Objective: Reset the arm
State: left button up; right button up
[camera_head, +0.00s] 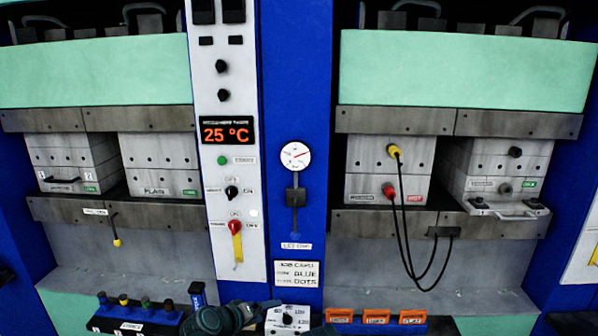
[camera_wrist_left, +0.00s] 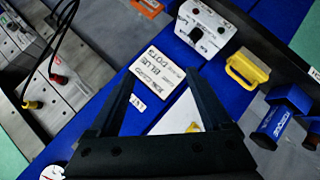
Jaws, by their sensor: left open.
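My left gripper (camera_wrist_left: 160,75) shows in the left wrist view as two dark fingers spread apart, with nothing between them. They point toward a blue panel with a white card (camera_wrist_left: 157,76) reading about blue dots. In the head view, part of my dark left arm (camera_head: 215,319) shows at the bottom edge, left of a white control box (camera_head: 288,319). The same box is at the top of the wrist view (camera_wrist_left: 205,30). My right gripper is not in view.
Left press (camera_head: 92,78) and right press (camera_head: 460,70) flank a control column (camera_head: 222,110) reading 25 °C. A gauge (camera_head: 295,156) is on the blue post. Black cables (camera_head: 405,225) hang at the right press. A yellow-handled tool (camera_wrist_left: 248,68) and a blue tool (camera_wrist_left: 272,124) lie right of my gripper.

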pick_arm(q)
jog(key=s+a+f+m+g+y, duration=0.55)
jog(key=s+f+g, duration=0.35)
jog(key=s, duration=0.4)
jog(key=s+d+f+m+y, duration=0.1)
jog(key=s+d+m+y, duration=0.1)
jog(key=s+d, duration=0.4)
jog(key=d+m, duration=0.1)
jog(key=d, duration=0.2)
jog(key=shift+d+g, duration=0.2)
jog(key=shift+g, duration=0.2)
